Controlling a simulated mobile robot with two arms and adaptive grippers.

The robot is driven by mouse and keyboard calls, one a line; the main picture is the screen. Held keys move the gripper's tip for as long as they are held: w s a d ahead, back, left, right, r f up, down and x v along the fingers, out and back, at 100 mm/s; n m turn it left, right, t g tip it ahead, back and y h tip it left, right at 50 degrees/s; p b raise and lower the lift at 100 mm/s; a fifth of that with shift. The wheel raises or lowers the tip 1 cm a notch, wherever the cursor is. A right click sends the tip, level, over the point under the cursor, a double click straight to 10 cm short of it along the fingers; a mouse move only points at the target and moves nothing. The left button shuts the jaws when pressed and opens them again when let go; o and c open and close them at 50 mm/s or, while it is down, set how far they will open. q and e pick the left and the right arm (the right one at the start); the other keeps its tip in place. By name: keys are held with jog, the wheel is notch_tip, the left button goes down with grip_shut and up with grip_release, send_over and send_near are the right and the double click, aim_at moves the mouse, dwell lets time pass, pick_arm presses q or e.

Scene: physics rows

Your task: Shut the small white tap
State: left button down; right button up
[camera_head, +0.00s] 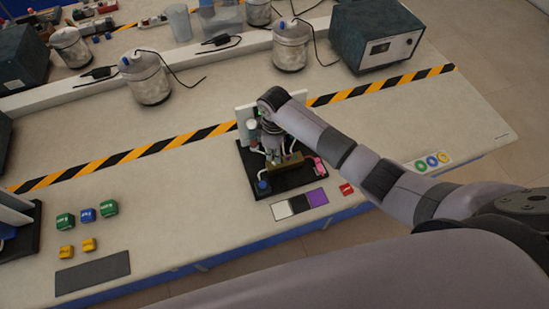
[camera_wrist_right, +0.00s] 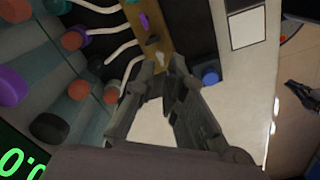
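A brown valve block (camera_head: 288,161) with coloured taps stands on a black board (camera_head: 287,185) near the bench's front edge. In the right wrist view the block (camera_wrist_right: 155,53) runs down from the top edge. A small pale tap (camera_wrist_right: 153,39), seemingly the white one, shows on it below a purple tap (camera_wrist_right: 144,20). Its exact setting is too small to read. My right gripper (camera_wrist_right: 165,66) points at the block's lower end, close to the pale tap. Its fingertips are near each other, and contact is unclear. In the head view my right gripper (camera_head: 272,152) partly covers the board. My left gripper is out of view.
White tubes (camera_wrist_right: 124,48) run beside the block to coloured knobs (camera_wrist_right: 75,41). A blue knob (camera_wrist_right: 210,76) is close to my right finger. A pink part (camera_head: 319,166) is right of the block. Free bench surface (camera_head: 190,205) lies to the left.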

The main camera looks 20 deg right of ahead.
notch_tip(320, 180, up, 3)
jog(key=shift+f+p, duration=0.2)
jog(key=shift+p, duration=0.65)
jog(key=shift+r, duration=1)
